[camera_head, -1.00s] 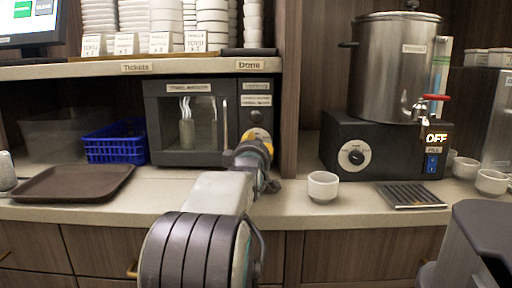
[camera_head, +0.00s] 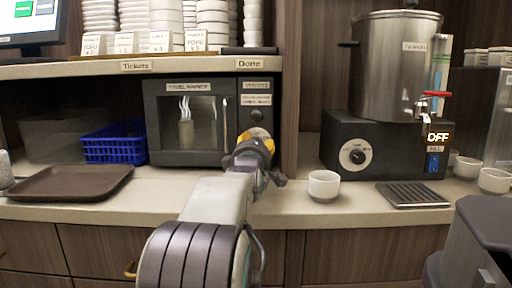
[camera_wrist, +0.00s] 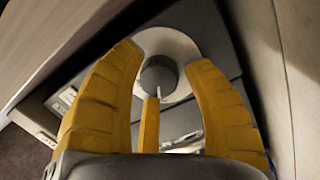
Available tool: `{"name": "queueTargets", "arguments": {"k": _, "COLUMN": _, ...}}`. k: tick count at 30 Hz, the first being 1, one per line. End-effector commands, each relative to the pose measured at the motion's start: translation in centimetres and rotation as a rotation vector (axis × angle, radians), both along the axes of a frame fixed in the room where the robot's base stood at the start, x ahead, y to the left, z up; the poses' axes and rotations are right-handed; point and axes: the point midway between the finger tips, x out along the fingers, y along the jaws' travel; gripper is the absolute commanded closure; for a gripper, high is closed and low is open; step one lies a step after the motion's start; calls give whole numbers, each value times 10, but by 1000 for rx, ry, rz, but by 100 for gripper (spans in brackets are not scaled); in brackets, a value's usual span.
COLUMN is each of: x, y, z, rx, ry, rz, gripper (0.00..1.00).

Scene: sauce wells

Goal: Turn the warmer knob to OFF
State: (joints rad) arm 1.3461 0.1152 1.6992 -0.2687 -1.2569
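The towel warmer (camera_head: 185,158) is a dark box with a glass door, on the counter under the shelf. Its control panel is on the right side. My gripper (camera_head: 257,147), with yellow fingers, is in front of the lower panel and hides the knob there; only part of a pale dial (camera_head: 259,132) shows above it. In the wrist view the grey knob (camera_wrist: 158,77) sits on a pale round dial. My gripper's fingers (camera_wrist: 162,60) are spread on both sides of it, with gaps visible. I cannot read the dial marks or the knob's setting.
A white cup (camera_head: 323,186) stands on the counter right of my gripper. Further right is a steel boiler (camera_head: 390,75) on a black base with its own knob and an OFF display. A brown tray (camera_head: 70,183) and blue basket (camera_head: 115,145) are left.

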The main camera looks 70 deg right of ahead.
Motion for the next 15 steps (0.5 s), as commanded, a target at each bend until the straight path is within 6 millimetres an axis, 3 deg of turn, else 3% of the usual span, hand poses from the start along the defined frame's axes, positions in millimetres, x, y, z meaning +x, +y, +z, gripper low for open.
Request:
{"name": "queueTargets", "arguments": {"k": 5, "x": 0, "y": 0, "z": 0, "rx": 0, "ry": -1, "rz": 0, "gripper": 40}}
{"name": "queueTargets", "arguments": {"k": 15, "x": -1, "y": 4, "z": 1, "rx": -1, "ry": -1, "rz": 0, "gripper": 40}}
